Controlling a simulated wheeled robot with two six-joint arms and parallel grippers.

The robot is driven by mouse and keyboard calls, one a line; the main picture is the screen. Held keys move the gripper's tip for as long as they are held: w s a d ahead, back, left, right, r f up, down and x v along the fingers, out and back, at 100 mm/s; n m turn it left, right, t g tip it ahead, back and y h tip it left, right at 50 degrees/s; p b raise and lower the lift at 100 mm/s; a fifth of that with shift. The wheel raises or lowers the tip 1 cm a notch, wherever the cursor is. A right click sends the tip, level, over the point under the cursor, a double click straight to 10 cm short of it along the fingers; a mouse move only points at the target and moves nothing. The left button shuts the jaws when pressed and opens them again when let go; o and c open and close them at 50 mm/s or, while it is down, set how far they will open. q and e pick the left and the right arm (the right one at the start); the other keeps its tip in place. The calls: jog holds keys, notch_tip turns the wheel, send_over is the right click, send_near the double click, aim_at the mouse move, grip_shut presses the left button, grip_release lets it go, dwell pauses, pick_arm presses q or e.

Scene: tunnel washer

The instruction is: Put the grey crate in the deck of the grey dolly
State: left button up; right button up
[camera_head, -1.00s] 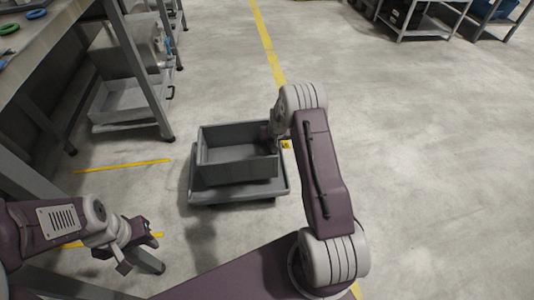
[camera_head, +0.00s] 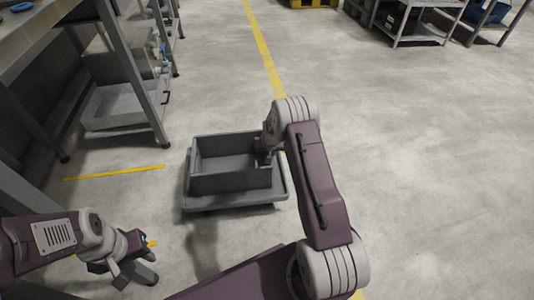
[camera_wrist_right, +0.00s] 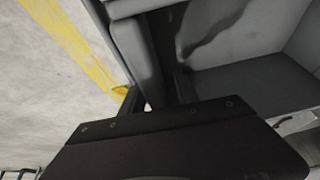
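The grey crate (camera_head: 232,183) is an open, empty-looking box. It sits upright on or just over the grey dolly (camera_head: 238,201), whose rim shows in front and to the right; I cannot tell whether its base rests on the deck. My right gripper (camera_head: 265,158) is at the crate's right wall and appears shut on it. In the right wrist view the crate's inside (camera_wrist_right: 255,85) fills the right, and the fingers are mostly hidden behind the dark gripper body. My left gripper (camera_head: 137,262) is open and empty, low at the left, apart from crate and dolly.
A workbench and metal shelf (camera_head: 125,105) with a machine stand to the left. Yellow floor tape (camera_head: 262,45) runs away behind the dolly. Shelving (camera_head: 420,20) stands far back right. The floor right of my right arm is clear.

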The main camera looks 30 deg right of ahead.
jog(key=shift+r, duration=0.1)
jog(key=p+v, duration=0.8)
jog(key=v, duration=0.3)
jog(key=shift+w+r, duration=0.1)
jog(key=shift+s+a+r+p, duration=0.1)
jog(key=shift+s+r+p, duration=0.2)
jog(key=shift+r+p, duration=0.15)
jog(key=s+a+r+n+g, duration=0.1)
jog(key=s+a+r, duration=0.3)
jog(key=s, duration=0.4)
jog(key=s+a+r+n+g, duration=0.1)
jog(key=s+a+r, duration=0.3)
jog(key=s, duration=0.4)
jog(key=s+a+r+n+g+y, duration=0.1)
jog(key=s+a+r, duration=0.3)
jog(key=s, duration=0.4)
jog(key=shift+a+r+n, duration=0.25)
jog(key=shift+a+n, duration=0.05)
